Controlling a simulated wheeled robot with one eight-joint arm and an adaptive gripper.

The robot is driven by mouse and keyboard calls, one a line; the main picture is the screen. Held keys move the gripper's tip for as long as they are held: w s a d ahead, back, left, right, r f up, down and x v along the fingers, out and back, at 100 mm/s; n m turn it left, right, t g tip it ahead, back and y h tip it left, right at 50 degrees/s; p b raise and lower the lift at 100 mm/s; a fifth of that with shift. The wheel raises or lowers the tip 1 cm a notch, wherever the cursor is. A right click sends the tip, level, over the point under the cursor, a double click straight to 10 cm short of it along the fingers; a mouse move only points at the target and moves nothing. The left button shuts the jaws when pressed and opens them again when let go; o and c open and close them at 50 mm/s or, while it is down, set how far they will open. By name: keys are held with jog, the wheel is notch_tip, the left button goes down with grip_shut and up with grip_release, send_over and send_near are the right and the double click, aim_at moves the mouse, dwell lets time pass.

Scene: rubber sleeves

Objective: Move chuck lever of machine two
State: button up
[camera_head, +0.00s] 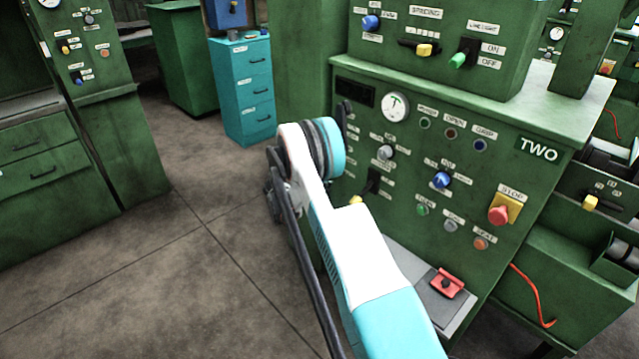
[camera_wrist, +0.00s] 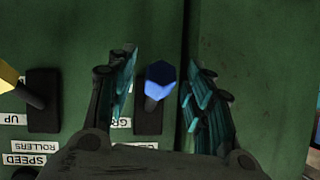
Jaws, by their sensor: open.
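Machine two (camera_head: 350,78) is a green cabinet with a TWO plate (camera_head: 537,149) and a panel of knobs, buttons and levers. In the wrist view, a blue-tipped lever (camera_wrist: 160,76) on a black slotted plate stands out from a green panel. Its label is partly hidden and upside down, so I cannot read it whole. My gripper (camera_wrist: 163,58) is open, with one finger on each side of the blue tip and gaps on both sides. In the head view my arm hides the gripper and this lever.
A yellow-tipped lever (camera_wrist: 8,76) is left of the gripper in the wrist view. In the head view, a red stop button (camera_head: 499,214) and a grey ledge with a red part (camera_head: 447,283) are right of my arm. Teal drawers (camera_head: 245,90) stand behind. Floor at left is clear.

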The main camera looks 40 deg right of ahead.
jog(key=shift+a, duration=0.1)
jog(key=v, duration=1.1)
jog(key=shift+a+r, duration=0.25)
jog(key=shift+a, duration=0.1)
jog(key=shift+r, duration=0.1)
jog(key=s+a+r+n+t+y, duration=0.1)
jog(key=s+a+r+n+y, duration=0.15)
jog(key=s+a+r, duration=0.35)
jog(key=s+a+r+n+y, duration=0.1)
jog(key=s+a+r+n, duration=0.2)
jog(key=r, duration=0.5)
jog(key=s+a+r+n+t+y, duration=0.1)
jog(key=s+a+r+n+y, duration=0.15)
jog(key=a+r, duration=0.45)
jog(key=s+a+r+n+y, duration=0.1)
jog(key=s+a+n+y, duration=0.1)
jog(key=s+a, duration=0.3)
jog(key=s+a+r+n+t+y, duration=0.1)
jog(key=s+a+n, duration=0.3)
jog(key=s, duration=0.8)
jog(key=s+a+r+n+t+y, duration=0.1)
jog(key=s+a+n+y, duration=0.2)
jog(key=s+a, duration=0.3)
jog(key=s, duration=0.2)
jog(key=shift+s+a, duration=0.25)
jog(key=shift+s, duration=0.15)
